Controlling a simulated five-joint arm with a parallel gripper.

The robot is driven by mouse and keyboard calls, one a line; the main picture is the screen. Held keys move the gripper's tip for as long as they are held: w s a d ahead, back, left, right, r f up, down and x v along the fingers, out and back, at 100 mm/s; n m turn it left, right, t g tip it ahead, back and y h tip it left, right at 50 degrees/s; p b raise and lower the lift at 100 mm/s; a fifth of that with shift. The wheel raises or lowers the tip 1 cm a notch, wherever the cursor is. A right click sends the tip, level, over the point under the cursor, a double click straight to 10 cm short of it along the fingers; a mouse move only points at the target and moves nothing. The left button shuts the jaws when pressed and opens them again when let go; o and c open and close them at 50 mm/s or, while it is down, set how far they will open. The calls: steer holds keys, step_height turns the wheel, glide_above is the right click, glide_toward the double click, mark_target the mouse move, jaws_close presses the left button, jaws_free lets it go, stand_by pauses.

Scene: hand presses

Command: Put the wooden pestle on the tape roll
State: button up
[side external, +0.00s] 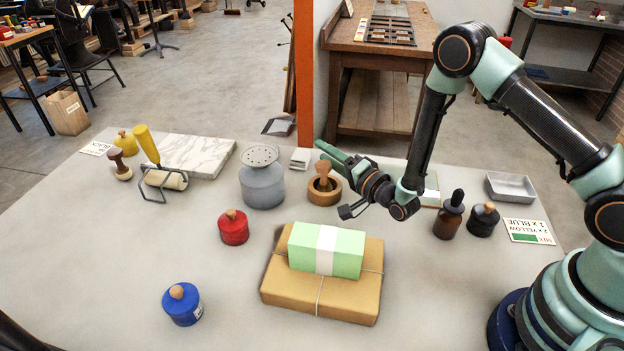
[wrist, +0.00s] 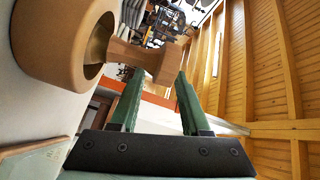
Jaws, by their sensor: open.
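The wooden pestle (side external: 323,169) stands in a round brown wooden bowl (side external: 322,195) like a mortar, near the back middle of the table. In the wrist view the pestle (wrist: 140,58) juts from the bowl (wrist: 60,78), and its knob end appears between and beyond my fingertips. My gripper (side external: 322,150) is open and empty, level, with its green fingers close to the pestle's top. I cannot tell whether they touch it. No separate tape roll can be made out; the brown round piece under the pestle is the only ring-like thing.
A grey shaker (side external: 262,184) stands left of the bowl. A green block (side external: 311,262) lies on a brown parcel (side external: 280,284) in front. Dark bottles (side external: 449,216) and a metal tray (side external: 511,187) stand at right. Red (side external: 233,229) and blue (side external: 183,306) pots stand left; the front left is mostly clear.

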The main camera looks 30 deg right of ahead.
steer(key=s, duration=0.3)
steer(key=shift+d, duration=0.15)
step_height(320, 180, up, 12)
steer(key=w+d+n+g+h, duration=0.1)
steer(key=d+n+g, duration=0.1)
steer(key=n+g, duration=0.15)
steer(key=s+d+r+n+g, duration=0.1)
steer(key=s+r+n+g, duration=0.1)
steer(key=s, duration=0.5)
steer(key=s+d+r+n+g, duration=0.1)
steer(key=s+r+n+g, duration=0.1)
steer(key=s, duration=0.5)
steer(key=s+d+r+n+g+h, duration=0.1)
steer(key=s+r+n+g, duration=0.1)
steer(key=s+n+g, duration=0.2)
steer(key=s+n, duration=0.1)
steer(key=s, duration=0.2)
steer(key=shift+s+d+r+g, duration=0.25)
steer(key=shift+s+d+g, duration=0.1)
